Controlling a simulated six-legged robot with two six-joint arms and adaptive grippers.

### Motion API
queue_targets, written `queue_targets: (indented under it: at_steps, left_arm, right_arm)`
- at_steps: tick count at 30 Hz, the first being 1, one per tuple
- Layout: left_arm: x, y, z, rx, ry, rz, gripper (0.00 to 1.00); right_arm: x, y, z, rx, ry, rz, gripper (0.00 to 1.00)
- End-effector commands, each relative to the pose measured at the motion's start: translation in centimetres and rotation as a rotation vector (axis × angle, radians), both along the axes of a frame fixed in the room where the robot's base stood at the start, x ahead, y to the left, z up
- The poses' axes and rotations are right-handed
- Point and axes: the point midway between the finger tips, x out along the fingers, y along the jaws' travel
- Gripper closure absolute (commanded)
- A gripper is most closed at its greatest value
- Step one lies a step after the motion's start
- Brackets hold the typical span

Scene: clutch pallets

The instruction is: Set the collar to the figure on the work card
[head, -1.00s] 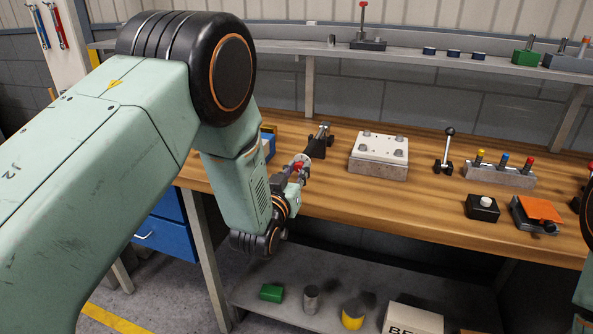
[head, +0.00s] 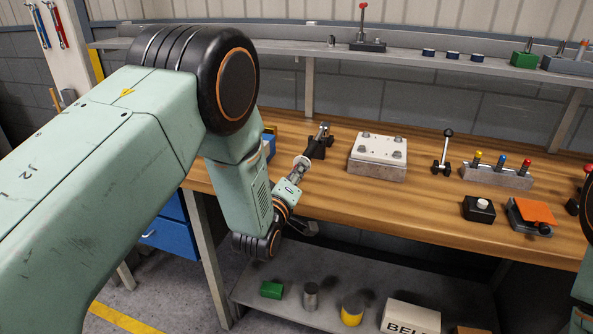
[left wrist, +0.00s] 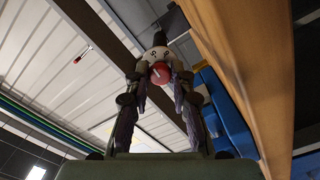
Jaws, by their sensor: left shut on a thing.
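The collar (left wrist: 160,73) is a round red piece with a white mark, in the middle of the left wrist view. Behind it is a pale ring (left wrist: 154,55) with a dark figure, which I read doubtfully as 5. My left gripper (left wrist: 158,78) is shut on the collar, one finger on each side. In the head view my left gripper (head: 294,174) is at the bench's front left, beside a pale disc (head: 302,161) in front of a black fixture (head: 318,147). The collar's red is hidden there. I cannot make out a work card. My right gripper is not in view.
On the wooden bench (head: 400,209) stand a white-topped block (head: 378,150), a lever (head: 446,150), a block with coloured pegs (head: 497,175), a black button box (head: 479,208) and an orange plate (head: 537,211). A shelf (head: 420,65) runs behind.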

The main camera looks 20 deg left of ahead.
Motion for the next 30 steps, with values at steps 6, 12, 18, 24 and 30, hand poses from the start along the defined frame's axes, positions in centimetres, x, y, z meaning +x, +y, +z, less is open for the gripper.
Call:
queue_targets:
  at_steps: [6,12,18,24,30]
  left_arm:
    - [-0.1,-0.1,-0.1,-0.206,0.012,-0.002,1.00]
    - [-0.1,-0.1,0.0,-0.396,0.018,-0.002,1.00]
    - [-0.1,-0.1,0.0,-0.586,0.024,-0.002,1.00]
    - [-0.1,-0.1,0.1,-0.775,0.030,-0.001,1.00]
    - [0.0,-0.1,0.1,-0.965,0.036,0.000,1.00]
  right_arm:
    - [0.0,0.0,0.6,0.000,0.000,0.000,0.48]
    - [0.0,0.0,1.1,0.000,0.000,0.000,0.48]
    - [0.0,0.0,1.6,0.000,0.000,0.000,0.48]
    - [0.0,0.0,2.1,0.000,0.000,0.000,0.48]
    - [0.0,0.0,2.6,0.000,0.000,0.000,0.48]
